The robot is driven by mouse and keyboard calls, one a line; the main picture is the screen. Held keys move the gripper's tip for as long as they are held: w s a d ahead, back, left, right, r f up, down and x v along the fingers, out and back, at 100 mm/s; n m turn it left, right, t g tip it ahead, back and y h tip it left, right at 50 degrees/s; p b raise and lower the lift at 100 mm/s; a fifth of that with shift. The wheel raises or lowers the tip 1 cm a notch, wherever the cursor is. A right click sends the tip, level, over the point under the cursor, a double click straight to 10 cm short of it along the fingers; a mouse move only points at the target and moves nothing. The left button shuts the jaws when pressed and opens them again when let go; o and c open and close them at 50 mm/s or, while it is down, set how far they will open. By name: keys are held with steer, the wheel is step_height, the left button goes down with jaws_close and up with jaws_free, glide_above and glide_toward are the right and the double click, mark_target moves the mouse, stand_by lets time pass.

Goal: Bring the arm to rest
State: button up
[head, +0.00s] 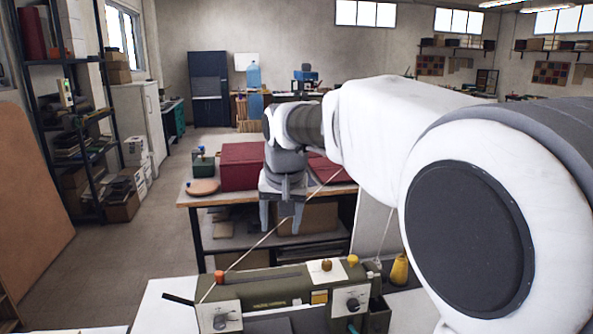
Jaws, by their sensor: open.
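My arm reaches in from the right side of the head view, with its white and grey links filling much of the right half. My gripper (282,218) hangs from the arm's end near the middle of the view, fingers pointing down. The two grey fingers are apart with nothing between them. The gripper shows in front of the wooden table (188,203) and above and behind the olive-green machine. My arm hides part of the table's right side and much of the room behind it.
The olive-green machine (285,287) with knobs stands on a white surface (160,305) in front. A dark red velvet-like box (240,166) and a round pinkish board (202,187) are on the wooden table. Shelves (80,120) stand at left; floor (110,260) between is clear.

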steer(key=s+d+f, duration=0.1)
steer(key=s+d, duration=0.4)
steer(key=s, duration=0.4)
steer(key=s+d+f+t, duration=0.1)
steer(key=s+d+f, duration=0.1)
steer(key=s+d, duration=0.4)
steer(key=s+d+f+h, duration=0.1)
steer(key=s+d, duration=0.5)
steer(key=s, duration=0.5)
steer(key=shift+s+d+f, duration=0.15)
steer(key=shift+s+d, duration=0.05)
steer(key=shift+s, duration=0.2)
